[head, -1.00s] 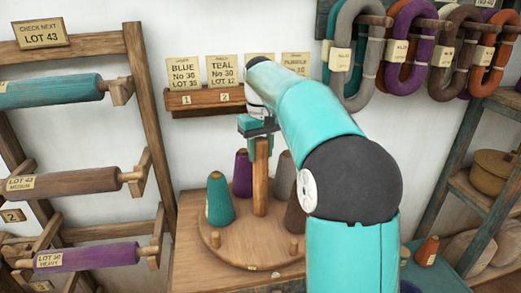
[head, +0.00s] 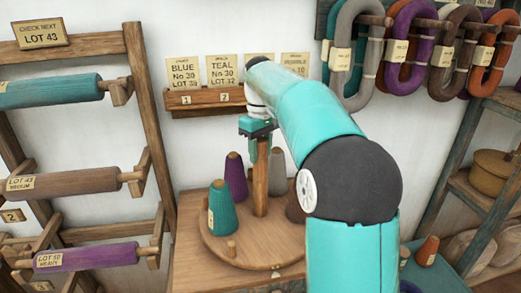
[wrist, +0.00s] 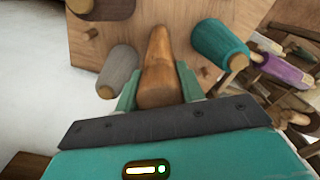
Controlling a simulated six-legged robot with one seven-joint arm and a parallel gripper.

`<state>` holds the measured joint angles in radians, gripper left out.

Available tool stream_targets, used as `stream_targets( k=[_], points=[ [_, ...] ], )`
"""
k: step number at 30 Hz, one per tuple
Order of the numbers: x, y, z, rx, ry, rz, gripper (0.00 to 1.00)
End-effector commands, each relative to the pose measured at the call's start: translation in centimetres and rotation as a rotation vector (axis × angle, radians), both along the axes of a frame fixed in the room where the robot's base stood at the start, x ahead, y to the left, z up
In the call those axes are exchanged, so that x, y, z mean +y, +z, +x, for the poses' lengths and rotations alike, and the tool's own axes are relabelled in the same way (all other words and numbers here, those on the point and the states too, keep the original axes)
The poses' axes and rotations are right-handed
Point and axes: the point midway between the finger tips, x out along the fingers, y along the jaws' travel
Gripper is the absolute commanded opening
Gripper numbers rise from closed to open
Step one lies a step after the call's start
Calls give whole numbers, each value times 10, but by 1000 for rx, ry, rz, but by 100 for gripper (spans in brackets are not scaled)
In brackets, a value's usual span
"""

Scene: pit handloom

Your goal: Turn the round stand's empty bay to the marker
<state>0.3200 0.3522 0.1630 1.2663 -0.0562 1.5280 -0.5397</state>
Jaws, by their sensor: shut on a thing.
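The round wooden stand (head: 245,240) sits on a wooden table and carries a tall central post (head: 262,175). Around the post stand a teal cone (head: 222,208), a purple cone (head: 236,178), a grey cone (head: 277,172) and a brown cone (head: 295,207), partly behind my arm. My gripper (head: 261,138) is shut on the post top, also in the wrist view (wrist: 158,85).
A rack of yarn rolls (head: 70,185) stands at the left. A card ledge (head: 205,101) is on the wall behind. Hanks (head: 405,45) hang upper right above shelves (head: 480,205).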

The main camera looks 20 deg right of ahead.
Motion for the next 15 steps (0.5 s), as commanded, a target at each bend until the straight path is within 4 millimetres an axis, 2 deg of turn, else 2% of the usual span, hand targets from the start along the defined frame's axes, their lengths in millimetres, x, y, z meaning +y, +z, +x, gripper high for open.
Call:
stream_targets(
  k=[10, 11, 14, 15],
  points=[
    [0, 0, 1, -4, 1, 0, 0],
    [0, 0, 1, -4, 1, 0, 41],
    [0, 0, 1, -4, 1, -1, 60],
    [0, 0, 1, -3, 1, 0, 60]
  ],
)
